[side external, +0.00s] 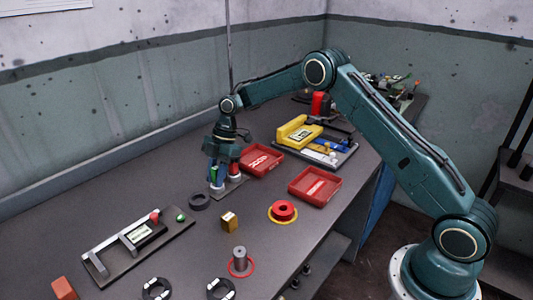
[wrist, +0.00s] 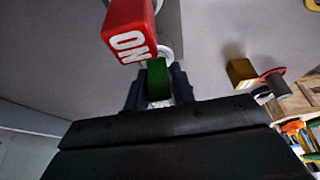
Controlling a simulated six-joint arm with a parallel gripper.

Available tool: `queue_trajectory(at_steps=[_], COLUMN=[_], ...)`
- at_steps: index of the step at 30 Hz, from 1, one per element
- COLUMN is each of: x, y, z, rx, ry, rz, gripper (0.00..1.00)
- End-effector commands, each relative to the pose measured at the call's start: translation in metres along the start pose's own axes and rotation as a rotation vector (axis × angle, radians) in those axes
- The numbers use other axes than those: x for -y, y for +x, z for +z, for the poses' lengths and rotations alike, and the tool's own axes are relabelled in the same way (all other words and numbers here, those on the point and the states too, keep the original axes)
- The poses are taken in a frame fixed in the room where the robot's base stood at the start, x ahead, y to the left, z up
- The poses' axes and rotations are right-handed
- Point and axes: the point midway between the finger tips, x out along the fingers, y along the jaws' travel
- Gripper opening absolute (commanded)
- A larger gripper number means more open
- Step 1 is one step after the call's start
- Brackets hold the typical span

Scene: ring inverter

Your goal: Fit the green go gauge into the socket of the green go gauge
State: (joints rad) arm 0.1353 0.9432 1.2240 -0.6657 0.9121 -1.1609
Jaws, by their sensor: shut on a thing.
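The green go gauge (side external: 214,174) is between the fingers of my gripper (side external: 218,172) at the left part of a small grey stand (side external: 233,187). In the wrist view the green gauge (wrist: 157,80) shows between the dark fingertips of my gripper (wrist: 157,88), which is shut on it. A pale round part (wrist: 165,53) shows just beyond it. The lower end of the gauge and its socket are mostly hidden, so I cannot tell how deep it sits. A red gauge (side external: 235,170) stands beside it on the stand; its lettered red face (wrist: 130,32) is close in the wrist view.
A grey fixture (side external: 135,245) lies at the front left. Bare bench lies left of the stand.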

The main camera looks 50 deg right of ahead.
Motion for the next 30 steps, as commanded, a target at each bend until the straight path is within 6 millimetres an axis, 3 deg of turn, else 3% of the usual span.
queue_trajectory(at_steps=[11,12,15,30], x=[-0.0002,-0.0001,-0.0001,-0.0003], y=[0.0021,0.0022,0.0022,-0.0061], z=[0.0006,0.0007,0.0007,0.0000], rx=[0.000,0.000,0.000,0.000], ry=[-0.001,-0.001,-0.001,0.000], rz=[0.001,0.001,0.000,0.001], gripper=[0.00,0.31,0.47,0.47])
